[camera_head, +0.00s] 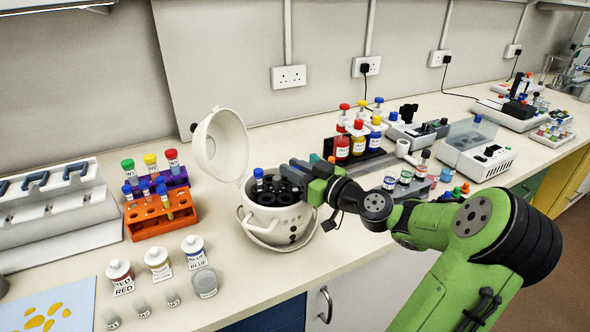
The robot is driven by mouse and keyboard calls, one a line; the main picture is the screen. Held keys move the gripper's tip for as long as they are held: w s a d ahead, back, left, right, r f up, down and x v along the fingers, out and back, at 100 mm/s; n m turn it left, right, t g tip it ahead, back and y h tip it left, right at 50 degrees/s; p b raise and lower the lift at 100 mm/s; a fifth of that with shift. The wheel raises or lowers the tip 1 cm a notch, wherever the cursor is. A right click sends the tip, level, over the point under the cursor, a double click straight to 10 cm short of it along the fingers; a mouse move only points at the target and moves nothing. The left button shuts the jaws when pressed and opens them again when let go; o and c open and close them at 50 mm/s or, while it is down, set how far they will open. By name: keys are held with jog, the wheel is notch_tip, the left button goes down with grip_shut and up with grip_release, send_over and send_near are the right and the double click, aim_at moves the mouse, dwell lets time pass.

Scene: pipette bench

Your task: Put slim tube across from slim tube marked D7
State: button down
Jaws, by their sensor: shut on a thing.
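A white round centrifuge (257,225) stands on the bench with its lid (221,146) tipped open. Its black rotor with several holes shows inside. A blue-capped slim tube (259,180) stands upright at the left of the rotor; its label is too small to read. My gripper (285,172) is over the right part of the rotor, its fingers shut. A second blue-capped slim tube (277,183) shows at the fingertips, over the rotor, and appears to be what they hold. The fingers and rotor hide its lower part, so I cannot tell whether it sits in a hole.
An orange rack (160,218) and a purple rack (174,179) with capped tubes stand to the left. Labelled bottles (158,263) and small jars stand in front of them. Bottles (358,138) and bench devices (477,150) fill the right side.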

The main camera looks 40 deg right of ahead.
jog(key=shift+f, duration=0.2)
jog(key=c, duration=0.9)
grip_release()
jog(key=s+d+p, duration=0.1)
jog(key=s, duration=1.4)
jog(key=shift+s+r, duration=0.15)
jog(key=shift+s, duration=0.2)
